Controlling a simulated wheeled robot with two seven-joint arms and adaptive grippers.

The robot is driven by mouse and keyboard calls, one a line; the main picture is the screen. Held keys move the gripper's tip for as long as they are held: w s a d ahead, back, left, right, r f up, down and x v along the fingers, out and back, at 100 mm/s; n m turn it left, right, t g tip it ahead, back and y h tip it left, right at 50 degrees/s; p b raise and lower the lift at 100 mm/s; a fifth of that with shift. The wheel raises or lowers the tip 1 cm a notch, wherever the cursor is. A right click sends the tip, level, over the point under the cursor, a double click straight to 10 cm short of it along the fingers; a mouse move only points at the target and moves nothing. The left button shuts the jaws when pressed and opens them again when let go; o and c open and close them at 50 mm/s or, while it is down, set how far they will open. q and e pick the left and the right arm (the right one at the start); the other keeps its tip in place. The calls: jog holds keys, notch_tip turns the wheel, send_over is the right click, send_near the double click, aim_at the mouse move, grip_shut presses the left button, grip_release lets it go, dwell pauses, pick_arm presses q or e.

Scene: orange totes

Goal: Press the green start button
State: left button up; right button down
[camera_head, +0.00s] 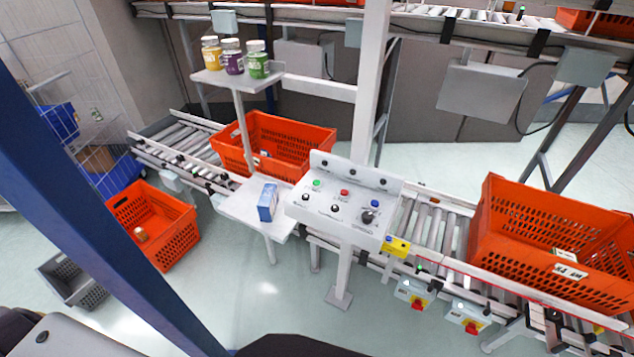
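The green button (316,183) is a small round button on the upper left of a white control panel (322,196), which stands on a post in the middle of the view. A red button (345,192) and a blue button (375,203) sit to its right on the same face. Small black buttons and a larger black knob (368,217) are lower on the panel. Nothing covers the green button. Neither of my grippers is in view.
A white shelf (228,207) holding a blue box (268,202) adjoins the panel's left. Orange totes stand on the roller conveyor behind (300,135) and right (500,225); another (168,248) is on the floor. A blue post (75,165) crosses the left.

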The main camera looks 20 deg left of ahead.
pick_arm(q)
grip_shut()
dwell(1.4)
